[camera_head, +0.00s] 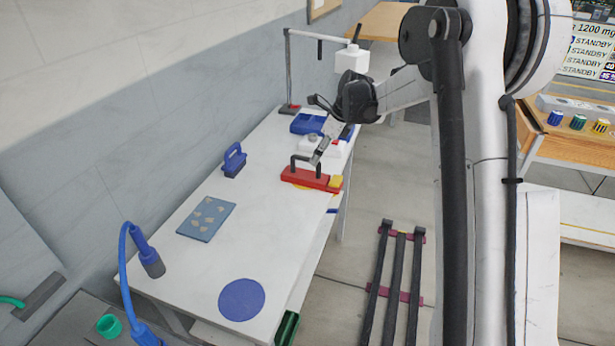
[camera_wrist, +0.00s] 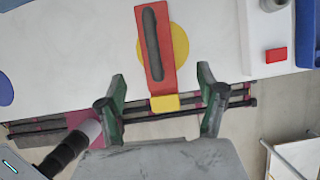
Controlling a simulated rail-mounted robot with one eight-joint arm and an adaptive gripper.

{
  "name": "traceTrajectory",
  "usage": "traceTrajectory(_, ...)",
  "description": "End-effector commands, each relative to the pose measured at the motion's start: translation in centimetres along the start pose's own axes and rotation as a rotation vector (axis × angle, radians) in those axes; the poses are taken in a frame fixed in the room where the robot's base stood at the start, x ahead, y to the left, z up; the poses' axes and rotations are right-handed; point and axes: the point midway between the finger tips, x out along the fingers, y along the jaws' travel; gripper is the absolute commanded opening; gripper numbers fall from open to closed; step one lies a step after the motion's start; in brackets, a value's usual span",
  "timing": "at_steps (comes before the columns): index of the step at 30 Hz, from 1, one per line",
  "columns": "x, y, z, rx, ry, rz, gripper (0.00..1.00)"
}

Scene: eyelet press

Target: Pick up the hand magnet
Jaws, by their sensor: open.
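The hand magnet appears to be the red bar (camera_head: 308,180) with a black handle on top and a yellow end, near the right edge of the white table. In the wrist view the red bar (camera_wrist: 166,78) points toward me, its yellow end nearest, over a yellow round patch (camera_wrist: 181,47). My gripper (camera_wrist: 161,80) is open and empty. Its two green-and-grey fingers lie on either side of the yellow end in the picture, with the handle beyond. In the head view my wrist hangs above and behind the red bar; contact cannot be told.
On the white table (camera_head: 190,262) are a blue-handled brush (camera_head: 234,161), a blue pad with pale pieces (camera_head: 206,218) and a blue disc (camera_head: 242,299). A white device and blue tray (camera_head: 308,124) stand just behind the red bar. Dark rails (camera_head: 398,270) lie on the floor.

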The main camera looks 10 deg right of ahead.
Motion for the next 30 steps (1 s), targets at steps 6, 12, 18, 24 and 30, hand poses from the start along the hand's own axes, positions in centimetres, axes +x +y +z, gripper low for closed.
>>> traceTrajectory(6, 3.8, 0.0, 0.0, -0.003, 0.0, 0.0, 0.7)
traceTrajectory(12, 5.1, 0.1, 0.0, -0.001, 0.001, 0.0, 0.7)
traceTrajectory(18, 6.3, 0.2, -0.2, -0.002, 0.001, 0.0, 0.7)
traceTrajectory(24, 9.1, 0.6, -0.4, -0.004, 0.0, 0.0, 0.7)
traceTrajectory(30, 10.4, 0.6, -0.5, -0.003, 0.0, -0.001, 0.7)
